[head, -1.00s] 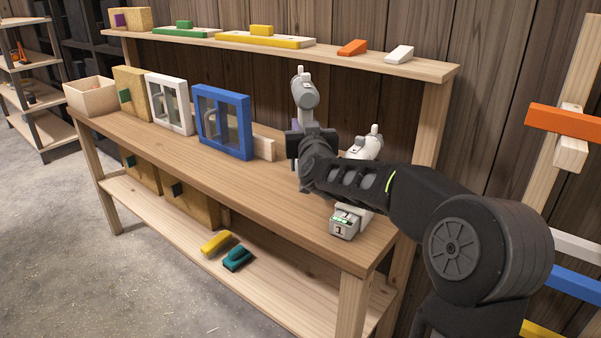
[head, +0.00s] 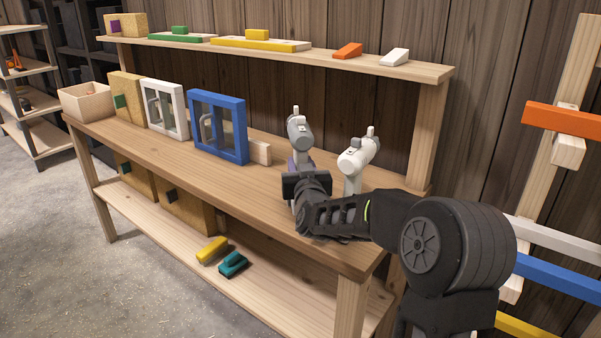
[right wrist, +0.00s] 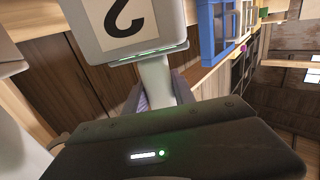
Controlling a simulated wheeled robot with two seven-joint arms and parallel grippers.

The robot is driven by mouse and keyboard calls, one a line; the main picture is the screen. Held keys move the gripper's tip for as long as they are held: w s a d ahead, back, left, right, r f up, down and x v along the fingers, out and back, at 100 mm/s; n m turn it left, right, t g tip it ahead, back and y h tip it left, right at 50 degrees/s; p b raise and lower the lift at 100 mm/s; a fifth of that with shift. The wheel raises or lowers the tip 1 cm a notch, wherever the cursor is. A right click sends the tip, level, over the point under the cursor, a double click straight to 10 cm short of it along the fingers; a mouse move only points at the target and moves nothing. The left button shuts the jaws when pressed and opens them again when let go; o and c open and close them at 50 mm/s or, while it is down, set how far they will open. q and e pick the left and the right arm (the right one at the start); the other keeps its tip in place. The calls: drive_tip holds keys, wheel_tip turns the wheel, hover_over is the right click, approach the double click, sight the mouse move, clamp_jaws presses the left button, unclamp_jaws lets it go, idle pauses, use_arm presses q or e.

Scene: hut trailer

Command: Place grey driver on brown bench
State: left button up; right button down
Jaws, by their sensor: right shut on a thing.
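The grey driver (head: 299,132) is upright over the brown bench (head: 240,190), right of the blue-framed window. My right gripper (head: 303,178) is shut on its handle. In the right wrist view the grey driver's handle (right wrist: 155,82) runs between my gripper's fingers (right wrist: 158,96), and its base bears the number 2. My wrist hides the driver's lower end in the head view, so I cannot tell whether it touches the bench top. My left gripper is not in view.
A white driver (head: 356,158) stands close to the right, partly behind my arm. A blue-framed window (head: 240,130) and a white-framed window (head: 146,98) stand to the left. A raised shelf (head: 325,57) runs behind. Bare bench top lies in front of the windows.

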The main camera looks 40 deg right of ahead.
drive_tip(key=shift+f, duration=0.8)
drive_tip(key=c, duration=1.5)
unclamp_jaws()
drive_tip(key=shift+f, duration=0.2)
drive_tip(key=o, duration=0.5)
drive_tip(key=shift+c, duration=0.2)
drive_tip(key=shift+r, duration=0.1)
drive_tip(key=v, duration=1.2)
drive_tip(key=shift+b, duration=0.45)
